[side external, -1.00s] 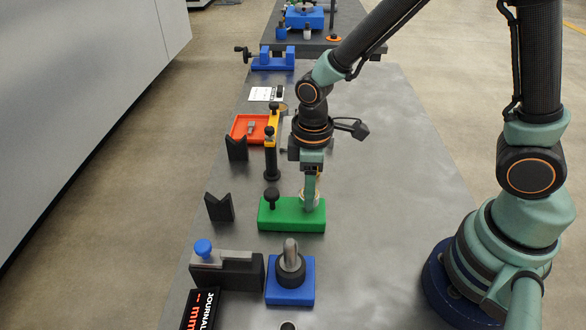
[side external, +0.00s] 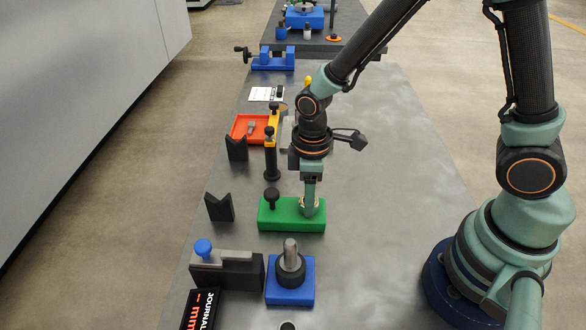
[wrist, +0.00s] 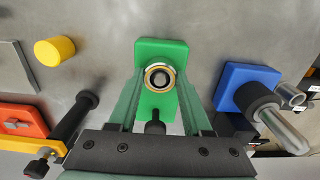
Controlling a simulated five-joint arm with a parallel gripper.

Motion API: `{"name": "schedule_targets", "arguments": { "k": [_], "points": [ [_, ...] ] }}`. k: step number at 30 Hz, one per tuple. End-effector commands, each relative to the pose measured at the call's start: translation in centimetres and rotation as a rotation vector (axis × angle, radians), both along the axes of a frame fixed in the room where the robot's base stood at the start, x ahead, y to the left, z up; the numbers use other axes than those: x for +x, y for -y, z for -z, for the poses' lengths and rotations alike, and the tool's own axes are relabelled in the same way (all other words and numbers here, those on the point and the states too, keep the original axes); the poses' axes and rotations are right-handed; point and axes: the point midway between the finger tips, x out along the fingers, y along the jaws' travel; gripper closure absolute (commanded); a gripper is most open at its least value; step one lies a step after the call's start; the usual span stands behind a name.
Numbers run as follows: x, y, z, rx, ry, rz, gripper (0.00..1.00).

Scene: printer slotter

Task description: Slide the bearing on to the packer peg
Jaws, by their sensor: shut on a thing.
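My gripper (wrist: 160,77) is shut on the bearing, with one finger on each side. In the side view my gripper (side external: 309,211) points down at the block and mostly hides the bearing. A blue block (side external: 290,291) holds an upright grey peg (side external: 290,254) with a black collar. Which peg is the packer peg is not labelled.
Black V-blocks (side external: 219,207) stand to the left. A dark fixture with a blue knob (side external: 203,248) stands beside the blue block. The table right of the green block is clear.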

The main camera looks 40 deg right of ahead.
Motion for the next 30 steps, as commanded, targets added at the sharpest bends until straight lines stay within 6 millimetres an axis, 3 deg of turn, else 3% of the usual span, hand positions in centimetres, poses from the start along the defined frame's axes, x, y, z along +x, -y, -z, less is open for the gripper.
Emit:
{"name": "schedule_targets", "arguments": {
  "k": [29, 30],
  "points": [
    [0.01, 0.0, 0.34, 0.0, 0.0, 0.0, 1.0],
    [0.02, -0.01, 0.34, 0.0, 0.0, 0.0, 0.43]
  ]
}}
